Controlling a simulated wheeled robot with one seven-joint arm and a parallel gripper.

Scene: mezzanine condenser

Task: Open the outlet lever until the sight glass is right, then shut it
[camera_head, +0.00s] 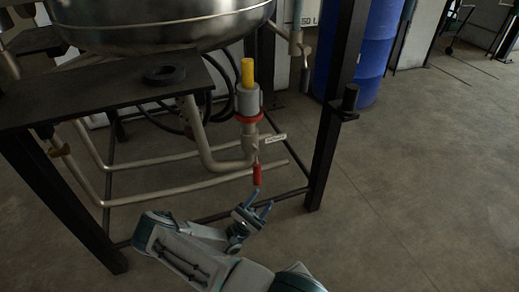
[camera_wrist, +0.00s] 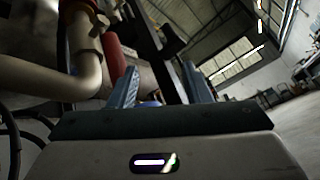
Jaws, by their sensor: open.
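The outlet lever has a red grip (camera_head: 257,176) that hangs down below the valve on the pale outlet pipe, under a small white tag (camera_head: 273,139). In the wrist view the red grip (camera_wrist: 115,57) is at the left, close to the left finger. My gripper (camera_head: 263,199) is open and empty, its fingertips just below the grip; the wrist view also shows it (camera_wrist: 160,70). I cannot tell whether a finger touches the grip. A yellow column (camera_head: 247,73) stands on a grey cylinder (camera_head: 247,100) above a red ring; I cannot tell if this is the sight glass.
A steel vessel (camera_head: 160,22) hangs above. A dark table (camera_head: 110,97) carries a black ring (camera_head: 164,75). Dark frame posts (camera_head: 328,130) and low pale pipes (camera_head: 150,162) surround the valve. A blue drum (camera_head: 375,50) stands behind.

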